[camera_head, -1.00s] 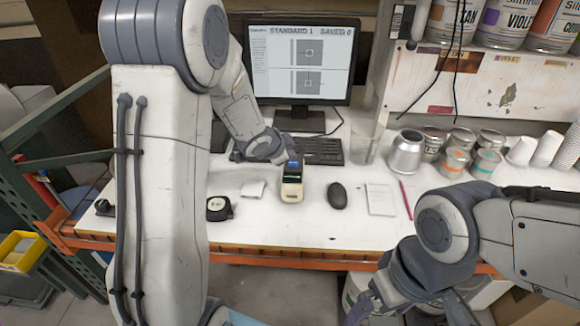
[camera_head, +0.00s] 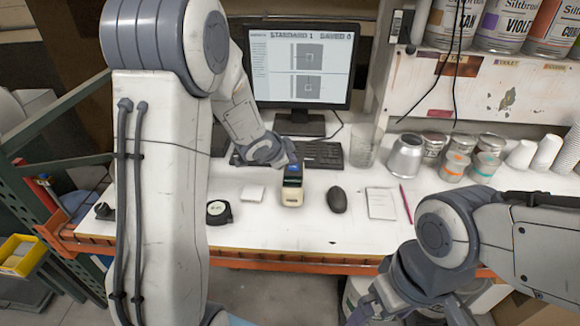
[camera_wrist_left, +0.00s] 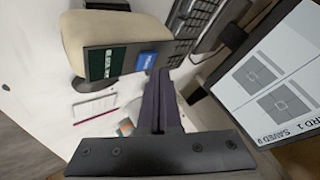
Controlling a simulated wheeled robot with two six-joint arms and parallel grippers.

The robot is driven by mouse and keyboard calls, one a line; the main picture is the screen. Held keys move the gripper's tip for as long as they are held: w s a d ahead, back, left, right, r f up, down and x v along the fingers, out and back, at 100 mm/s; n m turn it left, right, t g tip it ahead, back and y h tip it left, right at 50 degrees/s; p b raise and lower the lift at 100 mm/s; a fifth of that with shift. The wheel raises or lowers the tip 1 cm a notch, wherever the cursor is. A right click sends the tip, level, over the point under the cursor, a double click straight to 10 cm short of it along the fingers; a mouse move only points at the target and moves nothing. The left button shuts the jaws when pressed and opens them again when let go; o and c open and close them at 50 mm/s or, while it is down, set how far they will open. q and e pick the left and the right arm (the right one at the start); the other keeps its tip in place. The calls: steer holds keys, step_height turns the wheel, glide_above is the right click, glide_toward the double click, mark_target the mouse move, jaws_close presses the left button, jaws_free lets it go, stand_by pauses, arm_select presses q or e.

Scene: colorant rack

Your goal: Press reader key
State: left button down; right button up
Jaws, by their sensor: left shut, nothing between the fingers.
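The reader (camera_head: 291,190) is a small cream handheld device with a dark face, standing on the white bench in front of the keyboard. In the left wrist view its cream body (camera_wrist_left: 105,27) fills the upper left, with a green display (camera_wrist_left: 105,63) and a blue key (camera_wrist_left: 146,60) on the dark face. My left gripper (camera_head: 290,160) is shut and empty at the reader's far end. In the left wrist view its closed dark fingers (camera_wrist_left: 160,78) lie close beside the blue key; I cannot tell whether they touch. My right gripper (camera_head: 372,312) hangs low at the bench front, its fingers unclear.
A monitor (camera_head: 301,66) and keyboard (camera_head: 318,155) stand behind the reader. A black mouse (camera_head: 337,199) and notepad (camera_head: 381,203) lie to its right, a white square (camera_head: 252,193) and tape measure (camera_head: 218,211) to its left. Several cans and cups stand farther right.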

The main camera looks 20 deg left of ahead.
mark_target(291, 169)
arm_select(q)
steer(key=shift+f, duration=0.15)
stand_by(0.8)
steer(key=shift+w+f+b, duration=0.15)
steer(key=shift+f+b, duration=0.15)
steer(key=shift+b, duration=0.05)
steer(key=shift+f+b, duration=0.3)
steer(key=shift+f, duration=0.05)
stand_by(0.4)
steer(key=shift+r, duration=0.1)
steer(key=shift+r+p, duration=0.75)
steer(key=shift+p, duration=0.1)
step_height(291, 169, up, 5)
steer(key=p, duration=0.5)
